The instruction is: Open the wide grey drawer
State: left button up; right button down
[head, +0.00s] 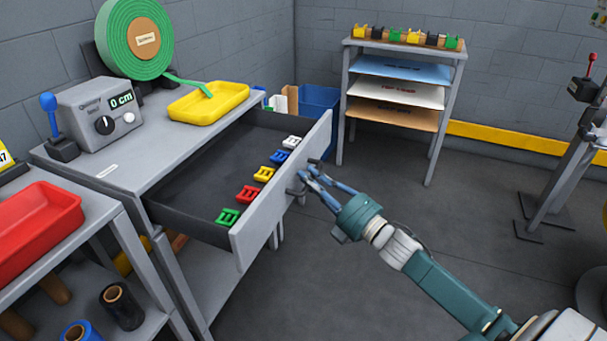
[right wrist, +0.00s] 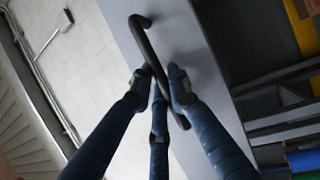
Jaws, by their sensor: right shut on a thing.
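The wide grey drawer (head: 283,190) is pulled well out from under the grey workbench (head: 175,131). Inside it several small buckles lie in a row: green (head: 228,217), red (head: 248,194), yellow (head: 264,174), blue and white. My right gripper (head: 312,182) is at the outer face of the drawer front. In the right wrist view its fingers (right wrist: 164,92) are closed around the dark bar handle (right wrist: 156,62) on the drawer's grey front. The handle is partly hidden by the fingers. My left gripper is not in view.
On the bench stand a green webbing roll (head: 130,40), a yellow tray (head: 208,102) and a grey device reading 0 cm (head: 100,110). A red tray (head: 38,228) is at the left. A shelf rack (head: 400,90) stands at the back. The floor right of the drawer is clear.

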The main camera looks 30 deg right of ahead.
jog(key=shift+s+d+f, duration=0.1)
jog(key=shift+s+f, duration=0.05)
jog(key=shift+s, duration=0.1)
jog(key=c, duration=1.6)
grip_release()
jog(key=shift+c, duration=0.2)
jog(key=v, duration=1.2)
